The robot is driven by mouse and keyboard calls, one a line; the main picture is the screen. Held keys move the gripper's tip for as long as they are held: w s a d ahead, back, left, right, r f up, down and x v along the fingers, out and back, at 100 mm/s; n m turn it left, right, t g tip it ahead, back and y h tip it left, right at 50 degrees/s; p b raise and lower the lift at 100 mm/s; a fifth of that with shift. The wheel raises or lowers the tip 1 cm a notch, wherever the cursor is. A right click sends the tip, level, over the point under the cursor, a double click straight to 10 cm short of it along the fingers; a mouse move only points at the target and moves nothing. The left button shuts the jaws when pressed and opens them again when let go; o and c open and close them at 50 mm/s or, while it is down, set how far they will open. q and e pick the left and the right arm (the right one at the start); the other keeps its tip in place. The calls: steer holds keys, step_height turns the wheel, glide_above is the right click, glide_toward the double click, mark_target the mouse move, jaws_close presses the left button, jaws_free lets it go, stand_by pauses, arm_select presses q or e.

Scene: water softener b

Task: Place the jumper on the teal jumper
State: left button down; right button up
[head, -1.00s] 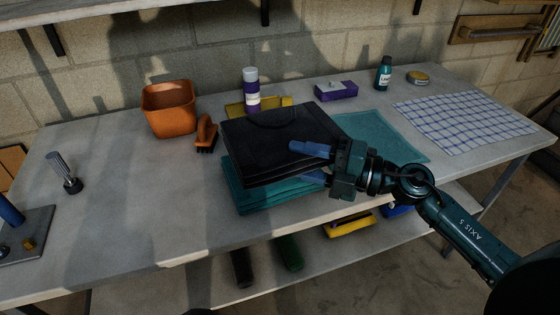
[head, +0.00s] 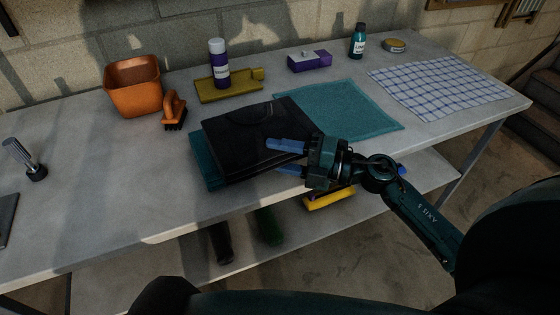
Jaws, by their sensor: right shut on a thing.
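The black folded jumper (head: 247,133) lies flat over the folded teal jumper (head: 207,169), seen in the head view at the middle of the bench. Only the left edge and near-left corner of the teal jumper show; the rest is hidden under the black one. My right gripper (head: 288,154) is shut on the black jumper's right side, with one blue finger above it and one below. I cannot tell whether the black jumper fully rests on the teal one. My left gripper is not in view.
A teal cloth (head: 345,110) lies right of the jumpers, and a checked cloth (head: 440,86) farther right. Behind are an orange bin (head: 133,88), a brush (head: 174,110), a yellow tray (head: 212,91) with a bottle (head: 218,65), and a purple block (head: 309,62).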

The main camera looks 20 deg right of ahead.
steer(key=shift+f, duration=0.8)
steer(key=shift+f, duration=0.15)
steer(key=o, duration=1.2)
